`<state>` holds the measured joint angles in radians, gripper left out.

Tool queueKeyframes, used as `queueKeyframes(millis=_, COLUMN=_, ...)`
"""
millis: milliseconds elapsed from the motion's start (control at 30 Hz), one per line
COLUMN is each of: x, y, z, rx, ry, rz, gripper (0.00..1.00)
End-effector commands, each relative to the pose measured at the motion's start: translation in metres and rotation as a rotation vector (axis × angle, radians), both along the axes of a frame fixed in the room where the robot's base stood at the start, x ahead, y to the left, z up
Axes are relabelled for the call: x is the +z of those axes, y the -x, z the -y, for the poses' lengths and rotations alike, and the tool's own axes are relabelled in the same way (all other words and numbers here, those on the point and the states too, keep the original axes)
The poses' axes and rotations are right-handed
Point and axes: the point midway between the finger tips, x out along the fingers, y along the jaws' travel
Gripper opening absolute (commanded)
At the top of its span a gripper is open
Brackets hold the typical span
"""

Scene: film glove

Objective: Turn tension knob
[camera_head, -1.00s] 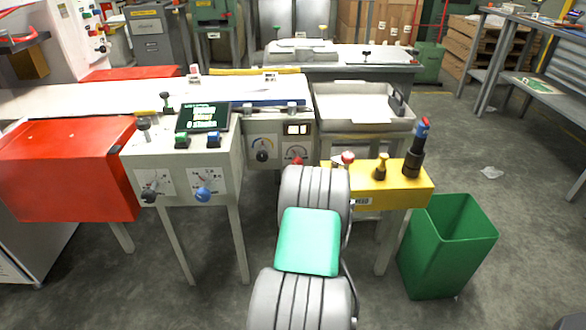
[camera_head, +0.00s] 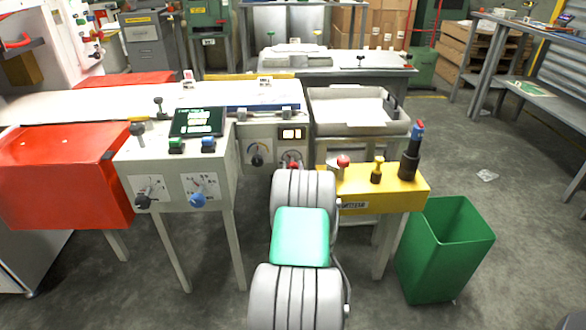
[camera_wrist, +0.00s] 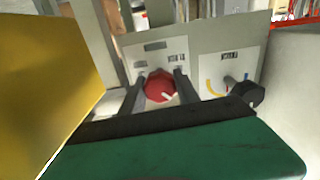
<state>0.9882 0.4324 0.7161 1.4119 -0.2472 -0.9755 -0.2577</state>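A round red knob (camera_wrist: 158,88) with a pale pointer mark sits on a light grey panel in the wrist view. The two dark fingers of my gripper (camera_wrist: 158,90) stand on either side of it, with little room left; I cannot tell whether they touch it. A black knob (camera_wrist: 248,94) with a yellow and blue arc is on the same panel, to the right. The labels are too small to read. In the head view the same black knob (camera_head: 257,159) shows on the grey panel, and my arm hides my gripper. A bit of red (camera_head: 293,165) shows just above my arm.
A yellow box (camera_head: 385,190) with a red button (camera_head: 343,161) stands right of my arm and looms close in the wrist view (camera_wrist: 45,80). A grey console (camera_head: 180,180) with a blue knob (camera_head: 198,201) is at left. A green bin (camera_head: 445,250) stands at right.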

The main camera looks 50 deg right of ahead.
Motion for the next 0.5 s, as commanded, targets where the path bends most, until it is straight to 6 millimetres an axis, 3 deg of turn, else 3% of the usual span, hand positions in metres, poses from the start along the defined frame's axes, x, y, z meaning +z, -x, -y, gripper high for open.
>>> queueKeyframes(millis=400, x=-0.0001, y=0.0004, z=0.0001, rx=-0.001, ry=0.0, rz=0.0, gripper=0.01)
queueKeyframes(millis=500, x=-0.0001, y=0.0005, z=0.0002, rx=-0.001, ry=0.0, rz=0.0, gripper=0.0)
